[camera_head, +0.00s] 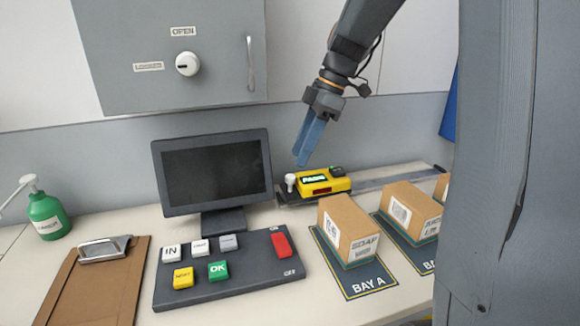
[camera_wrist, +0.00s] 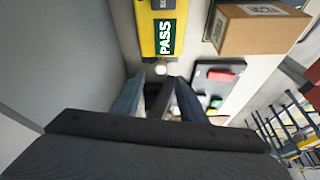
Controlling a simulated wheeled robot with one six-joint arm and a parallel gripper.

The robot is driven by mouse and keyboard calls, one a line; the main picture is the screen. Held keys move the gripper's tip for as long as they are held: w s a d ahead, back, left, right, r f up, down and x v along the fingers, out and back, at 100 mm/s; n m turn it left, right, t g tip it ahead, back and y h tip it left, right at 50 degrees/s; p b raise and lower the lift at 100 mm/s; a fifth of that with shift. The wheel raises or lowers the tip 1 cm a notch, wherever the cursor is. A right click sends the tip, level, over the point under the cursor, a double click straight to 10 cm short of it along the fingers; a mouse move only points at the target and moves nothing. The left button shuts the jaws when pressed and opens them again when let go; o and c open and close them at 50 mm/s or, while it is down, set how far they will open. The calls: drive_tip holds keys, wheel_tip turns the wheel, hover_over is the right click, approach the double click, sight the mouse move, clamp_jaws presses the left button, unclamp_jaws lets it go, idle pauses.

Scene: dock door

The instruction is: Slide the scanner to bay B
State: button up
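The yellow scanner (camera_head: 322,185) sits near the left end of a grey rail (camera_head: 395,178) along the back of the counter, behind bay A's box. Its lit screen reads PASS in the wrist view (camera_wrist: 166,38). A white round knob (camera_head: 290,180) stands at its left end; it also shows in the wrist view (camera_wrist: 161,69). My gripper (camera_head: 308,160) hangs above the knob, pointing down, with its blue fingers apart and nothing between them. In the wrist view the knob lies just beyond the fingertips (camera_wrist: 158,80). Bay B's lettering is not fully visible.
A soap box (camera_head: 345,228) stands on the BAY A mat (camera_head: 368,278). Another box (camera_head: 408,212) stands on the mat to its right (camera_head: 420,258), partly hidden. A monitor (camera_head: 215,172) and a button panel (camera_head: 235,270) are at the left.

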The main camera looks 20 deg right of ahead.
sight(291, 176)
drive_tip(key=shift+p+x, duration=0.65)
drive_tip(key=shift+x, duration=2.45)
drive_tip(key=shift+s, duration=0.1)
clamp_jaws()
